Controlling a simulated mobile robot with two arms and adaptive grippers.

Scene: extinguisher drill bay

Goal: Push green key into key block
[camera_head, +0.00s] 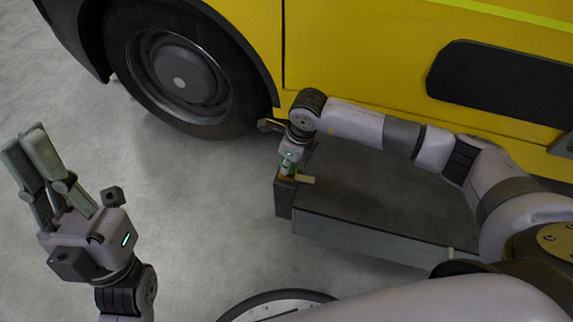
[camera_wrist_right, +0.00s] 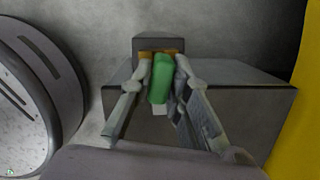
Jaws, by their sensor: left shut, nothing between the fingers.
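The green key (camera_wrist_right: 160,80) stands between the fingers of my right gripper (camera_wrist_right: 163,66) in the right wrist view, with a finger against each side. In the head view the right gripper (camera_head: 287,167) points down at the near left end of the dark bench, with a bit of green showing. A dark block that looks like the key block (camera_head: 284,198) stands at that end; it also shows in the wrist view (camera_wrist_right: 150,43), behind an orange-brown strip. Whether the key is inside it is hidden. My left gripper (camera_head: 22,140) is shut and empty, far left.
The long dark bench (camera_head: 365,205) runs right from the block, under my right arm. A yellow vehicle (camera_head: 345,50) with a black wheel (camera_head: 178,75) stands behind. A small tan piece (camera_head: 305,179) sticks out beside the block. Grey floor (camera_head: 205,215) between the grippers is clear.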

